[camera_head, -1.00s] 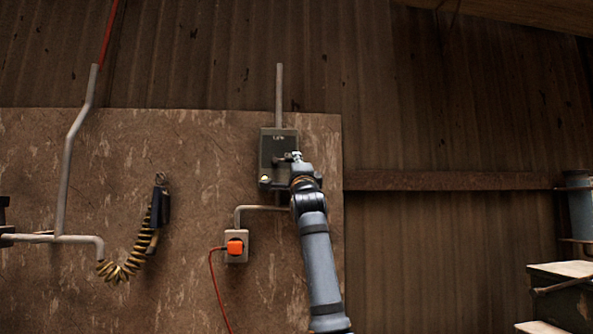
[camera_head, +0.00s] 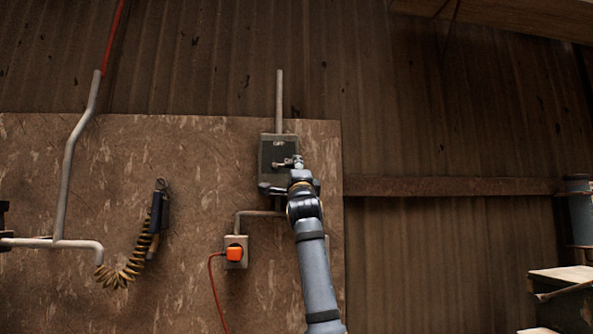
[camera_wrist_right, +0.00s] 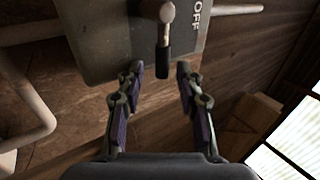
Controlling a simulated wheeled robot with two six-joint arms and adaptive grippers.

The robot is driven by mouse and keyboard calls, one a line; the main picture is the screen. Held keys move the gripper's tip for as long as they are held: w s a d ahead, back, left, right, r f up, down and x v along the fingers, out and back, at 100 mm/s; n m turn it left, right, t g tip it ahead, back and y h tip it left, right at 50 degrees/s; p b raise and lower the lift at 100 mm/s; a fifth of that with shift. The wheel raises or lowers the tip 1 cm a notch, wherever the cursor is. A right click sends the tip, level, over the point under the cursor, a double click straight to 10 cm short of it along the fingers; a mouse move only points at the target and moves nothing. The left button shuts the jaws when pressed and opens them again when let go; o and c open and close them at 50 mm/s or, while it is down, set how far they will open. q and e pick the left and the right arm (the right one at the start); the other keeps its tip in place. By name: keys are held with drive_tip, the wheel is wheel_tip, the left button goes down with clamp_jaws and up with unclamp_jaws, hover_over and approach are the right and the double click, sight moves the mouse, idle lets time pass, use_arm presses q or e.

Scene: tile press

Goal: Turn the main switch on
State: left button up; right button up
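The main switch is a dark grey box (camera_head: 266,150) on the wall board; its lever (camera_head: 297,161) shows near the box's right edge. In the right wrist view the box (camera_wrist_right: 100,40) fills the upper left. The lever (camera_wrist_right: 166,14) has a metal knob and a dark grip, and the word OFF is printed beside it. My right gripper (camera_wrist_right: 160,72) is open. Its fingertips stand on either side of the lower end of the dark grip, with gaps visible; I cannot tell the depth. In the head view my right wrist partly covers the box's lower right. My left gripper is not in view.
A grey conduit (camera_head: 279,100) rises from the box. Below is a socket (camera_head: 236,261) with an orange plug (camera_head: 234,253) and red cable. A coiled cord (camera_head: 122,272) hangs at left. Boxes (camera_head: 563,280) stand at lower right. The wall right of the board is largely clear.

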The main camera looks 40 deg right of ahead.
drive_tip(key=v, duration=1.2)
idle(0.3)
